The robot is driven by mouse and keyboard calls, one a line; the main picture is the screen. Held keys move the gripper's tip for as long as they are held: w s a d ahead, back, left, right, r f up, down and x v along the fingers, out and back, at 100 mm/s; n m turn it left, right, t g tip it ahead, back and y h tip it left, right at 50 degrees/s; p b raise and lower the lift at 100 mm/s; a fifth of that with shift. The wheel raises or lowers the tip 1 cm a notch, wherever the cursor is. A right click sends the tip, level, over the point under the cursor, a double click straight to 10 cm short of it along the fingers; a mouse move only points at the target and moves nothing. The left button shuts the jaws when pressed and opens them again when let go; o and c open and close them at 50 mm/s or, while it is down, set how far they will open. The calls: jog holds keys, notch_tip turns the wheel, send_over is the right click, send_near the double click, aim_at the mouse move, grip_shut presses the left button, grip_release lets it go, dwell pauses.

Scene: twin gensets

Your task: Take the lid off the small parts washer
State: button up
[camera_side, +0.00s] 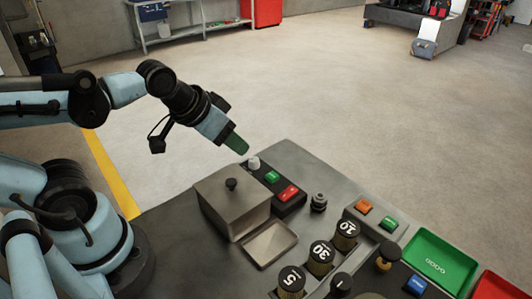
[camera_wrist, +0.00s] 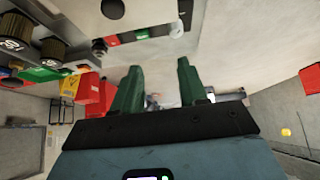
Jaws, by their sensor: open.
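The small parts washer appears to be the grey metal box (camera_side: 232,212) on the bench in the side view. Its flat lid (camera_side: 212,187) is on top and has a round black knob (camera_side: 231,184) in the middle. In the wrist view a black knob (camera_wrist: 113,9) shows at the top edge, on a pale surface. My gripper (camera_side: 237,146) is above and behind the box, tilted down to the right, apart from the lid. In the wrist view my gripper (camera_wrist: 158,66) has its two green fingers spread, with nothing between them.
A button panel (camera_side: 290,205) with red and green buttons and a white knob stands right behind the box. A shallow tray (camera_side: 270,243) lies in front. Numbered black-topped cylinders (camera_side: 320,254) stand to the right, near a green bin (camera_side: 438,262). The bench's back strip is clear.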

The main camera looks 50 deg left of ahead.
jog(key=shift+o, duration=1)
jog(key=s+d+r+m+g, duration=0.2)
jog(key=s+r+m+g, duration=0.2)
jog(key=r+m+g, duration=0.25)
send_over(231, 181)
jog(key=a, duration=0.1)
jog(key=shift+t+h, duration=0.25)
jog(key=shift+h, duration=0.15)
jog(key=f, duration=0.7)
jog(key=shift+s, duration=0.25)
jog(key=shift+d+f, duration=0.2)
jog(key=shift+f, duration=0.6)
jog(key=shift+d+f, duration=0.2)
jog(key=shift+f, duration=0.55)
jog(key=shift+w+f, duration=0.15)
jog(key=shift+f, duration=0.85)
jog(key=shift+c, duration=0.2)
grip_shut()
